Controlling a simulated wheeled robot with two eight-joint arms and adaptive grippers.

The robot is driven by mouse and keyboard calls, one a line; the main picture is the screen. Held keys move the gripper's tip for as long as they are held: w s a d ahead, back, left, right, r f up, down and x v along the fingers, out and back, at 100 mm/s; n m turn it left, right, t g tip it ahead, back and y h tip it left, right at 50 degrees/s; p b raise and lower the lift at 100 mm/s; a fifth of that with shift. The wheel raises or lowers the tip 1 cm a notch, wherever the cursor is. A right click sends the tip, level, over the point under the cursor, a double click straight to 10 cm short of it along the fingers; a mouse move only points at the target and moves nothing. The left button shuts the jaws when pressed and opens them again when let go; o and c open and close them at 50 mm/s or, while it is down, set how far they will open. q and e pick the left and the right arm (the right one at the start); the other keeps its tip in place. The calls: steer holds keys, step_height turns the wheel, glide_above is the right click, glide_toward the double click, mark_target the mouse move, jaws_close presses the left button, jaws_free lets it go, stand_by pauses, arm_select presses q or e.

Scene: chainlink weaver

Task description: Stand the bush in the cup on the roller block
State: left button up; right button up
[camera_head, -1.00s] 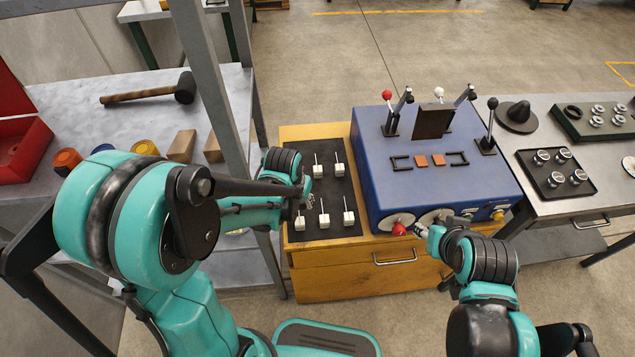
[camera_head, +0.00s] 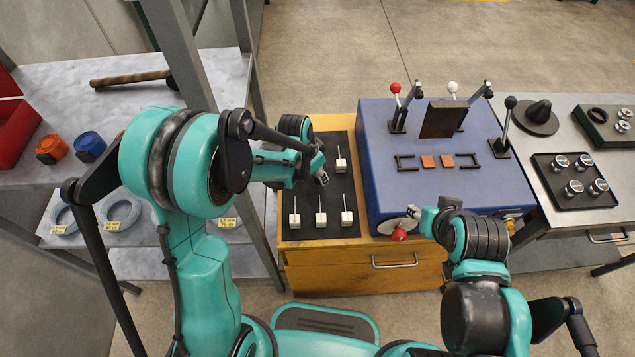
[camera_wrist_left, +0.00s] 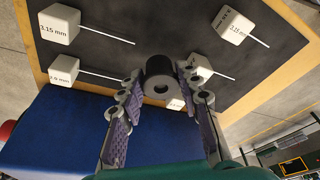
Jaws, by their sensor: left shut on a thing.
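My left gripper (camera_head: 321,174) is over the black mat. In the left wrist view its two ridged fingers are closed about a dark, hollow cylinder, the bush (camera_wrist_left: 159,82), whose hole faces the camera. In the head view the bush is too hidden to make out clearly. My right gripper (camera_head: 420,222) is at the front of the blue machine (camera_head: 385,190), close beside a red knob (camera_head: 399,235); its fingers are too small to read. I cannot single out a cup or roller block with certainty.
Several white blocks with thin pins (camera_head: 347,218) stand on the black mat (camera_head: 335,190), below and around my left gripper. Levers and a dark upright plate (camera_head: 437,119) rise from the machine. A black tray (camera_head: 560,196) of silver parts lies at right. A steel post (camera_head: 205,90) stands left.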

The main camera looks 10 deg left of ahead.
mark_target(318, 182)
arm_select(q)
steer(key=shift+w+a+f+b, duration=0.15)
steer(key=shift+f+b, duration=0.65)
steer(key=shift+f, duration=1.3)
steer(key=shift+f, duration=0.15)
steer(key=o, duration=1.1)
